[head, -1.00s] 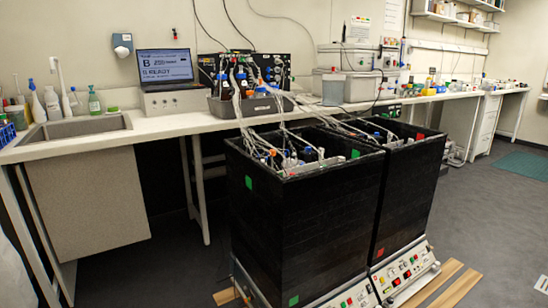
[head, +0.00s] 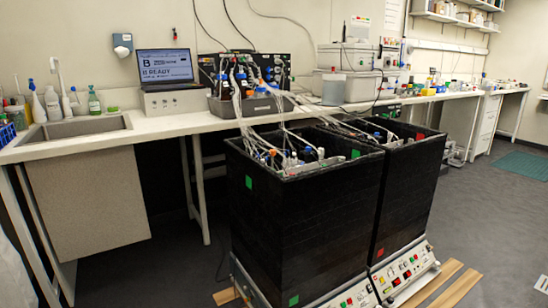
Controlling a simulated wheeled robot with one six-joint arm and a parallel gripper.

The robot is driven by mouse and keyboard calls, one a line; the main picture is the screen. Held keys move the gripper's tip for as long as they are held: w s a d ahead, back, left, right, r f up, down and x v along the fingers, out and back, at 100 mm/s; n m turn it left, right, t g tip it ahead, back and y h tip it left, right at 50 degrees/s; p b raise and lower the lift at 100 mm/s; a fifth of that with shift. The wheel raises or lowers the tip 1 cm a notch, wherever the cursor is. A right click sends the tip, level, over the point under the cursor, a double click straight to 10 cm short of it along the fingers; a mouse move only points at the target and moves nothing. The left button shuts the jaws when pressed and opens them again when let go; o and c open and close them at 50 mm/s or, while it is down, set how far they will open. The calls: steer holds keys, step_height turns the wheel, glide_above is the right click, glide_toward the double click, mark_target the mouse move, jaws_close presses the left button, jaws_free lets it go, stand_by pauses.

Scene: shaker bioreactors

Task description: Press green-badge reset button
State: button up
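The left black shaker box (head: 305,220) carries green badges, one near its upper left corner (head: 249,182) and one at its lower front (head: 294,300). Its control panel (head: 357,296) shows at the bottom edge with small buttons, partly cut off by the frame. The right black shaker box (head: 412,190) carries a red badge (head: 380,252) low on its front. Its control panel (head: 404,270) has red and green controls. The single buttons are too small to tell apart. A laptop (head: 166,68) on the bench shows "B READY". My gripper is not in view.
A long white bench (head: 90,148) with a sink (head: 75,128) runs behind the boxes. Tubes and cables run from the bench into the boxes. Wooden planks (head: 440,285) lie by the right shaker's base. Grey floor is open at the right.

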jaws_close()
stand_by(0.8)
